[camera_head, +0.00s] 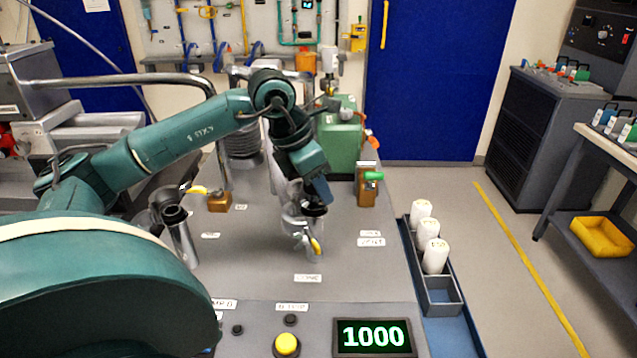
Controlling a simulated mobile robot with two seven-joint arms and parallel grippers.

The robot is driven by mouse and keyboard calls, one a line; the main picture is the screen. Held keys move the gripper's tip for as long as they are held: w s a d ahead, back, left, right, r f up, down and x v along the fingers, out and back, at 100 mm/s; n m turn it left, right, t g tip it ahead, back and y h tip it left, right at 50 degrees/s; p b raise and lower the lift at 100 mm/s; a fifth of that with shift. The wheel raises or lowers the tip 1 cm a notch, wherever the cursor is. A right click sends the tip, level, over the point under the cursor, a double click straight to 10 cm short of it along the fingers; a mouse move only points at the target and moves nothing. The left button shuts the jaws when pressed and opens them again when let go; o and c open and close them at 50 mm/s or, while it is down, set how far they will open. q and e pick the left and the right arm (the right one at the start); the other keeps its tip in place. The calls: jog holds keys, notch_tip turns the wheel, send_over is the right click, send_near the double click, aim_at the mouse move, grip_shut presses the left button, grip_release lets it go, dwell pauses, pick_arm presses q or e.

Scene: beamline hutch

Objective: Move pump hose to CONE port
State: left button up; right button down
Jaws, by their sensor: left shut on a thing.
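My left gripper (312,203) reaches down over the table from my teal arm. It is shut on what looks like the end of the grey pump hose (277,180), which is mostly hidden behind my arm. Just below it is a grey metal port fitting with a yellow handle (315,244); I cannot tell whether the hose end touches it. A second grey cylindrical fitting (184,243) with a dark top stands at the left, beside my arm. The label near the front fitting (308,278) is too blurred to read. My right gripper is not in view.
A green pump-like box (340,146) stands behind the gripper. A brown block with a green handle (368,185) is to its right. A display reading 1000 (374,337) and a yellow button (287,344) are at the front. A blue tray (456,335) with white bottles runs along the right edge.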

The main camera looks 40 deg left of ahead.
pick_arm(q)
jog(key=o, duration=1.2)
jog(key=shift+c, duration=0.2)
jog(key=v, duration=1.3)
jog(key=shift+s+r, duration=0.1)
